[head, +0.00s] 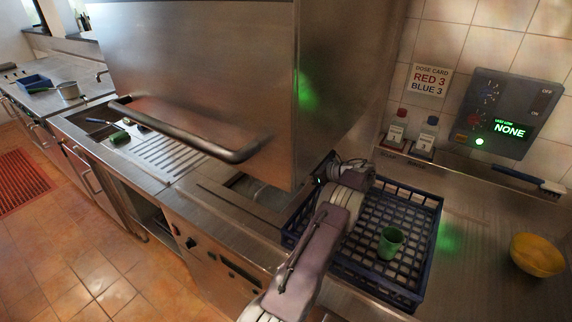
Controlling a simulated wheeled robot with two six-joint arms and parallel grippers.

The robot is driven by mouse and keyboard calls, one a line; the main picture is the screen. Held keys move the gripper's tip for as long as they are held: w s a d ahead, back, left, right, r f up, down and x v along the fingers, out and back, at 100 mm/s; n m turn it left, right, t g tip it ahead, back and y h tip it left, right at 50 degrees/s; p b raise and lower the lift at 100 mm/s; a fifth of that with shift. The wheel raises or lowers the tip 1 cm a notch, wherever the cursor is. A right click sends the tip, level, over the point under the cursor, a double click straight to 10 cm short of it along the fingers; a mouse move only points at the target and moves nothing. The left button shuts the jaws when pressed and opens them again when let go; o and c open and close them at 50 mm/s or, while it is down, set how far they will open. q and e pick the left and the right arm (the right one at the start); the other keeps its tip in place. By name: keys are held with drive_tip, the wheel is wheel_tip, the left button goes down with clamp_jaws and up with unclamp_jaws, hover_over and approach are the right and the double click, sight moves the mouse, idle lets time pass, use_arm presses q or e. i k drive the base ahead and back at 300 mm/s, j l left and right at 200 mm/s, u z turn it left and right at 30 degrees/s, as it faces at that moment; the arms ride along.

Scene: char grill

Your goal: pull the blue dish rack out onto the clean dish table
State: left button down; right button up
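The blue dish rack (428,200) is a square open lattice crate to the right of the steel dishwasher hood (200,70). Its left edge reaches beside the hood's lower corner, partly hidden by hood and arm. A green cup (391,242) stands inside the rack. The clean dish table (475,275) is the steel surface under and right of the rack. My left gripper (333,172) is at the rack's far left part, by the hood's corner. Its fingers are small, dark and partly hidden, so I cannot tell their opening or any contact. My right gripper is out of view.
A yellow bowl (537,254) and a brush (528,181) lie on the right of the table. A control panel (505,112) reading NONE and red (397,132) and blue (425,138) dispensers are at the wall. The hood's bar handle (190,133) juts forward at left.

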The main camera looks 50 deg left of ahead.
sight(416, 298)
drive_tip(key=k, duration=0.75)
drive_tip(key=k+j, duration=0.15)
drive_tip(key=k, duration=0.65)
